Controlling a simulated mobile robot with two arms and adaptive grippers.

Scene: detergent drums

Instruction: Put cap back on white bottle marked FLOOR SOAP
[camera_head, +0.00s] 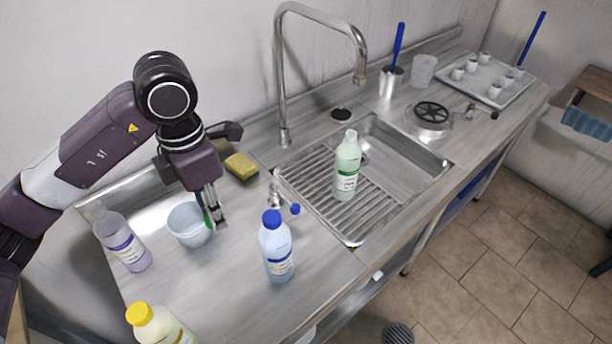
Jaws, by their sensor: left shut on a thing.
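My left gripper (221,226) points down at the right rim of a pale cup (189,226). It is shut on a narrow green thing (206,214), mostly hidden by the fingers; I cannot tell if it is a cap. A pale green bottle (347,170) with a green label stands upright on the ribbed drainer, with no coloured cap visible. A pale bottle (122,243) with a purple label stands left of the cup. A blue-capped bottle (277,252) stands right of the gripper. A yellow-capped bottle (158,328) is cut off below. No label is readable. My right gripper is out of view.
A tall faucet (281,80) rises behind the sink (405,160). A yellow sponge (241,166) lies behind the gripper. A small metal fitting (275,196) with a blue end stands near the blue-capped bottle. A tray (480,85) of small cups is far right. The front-centre counter is clear.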

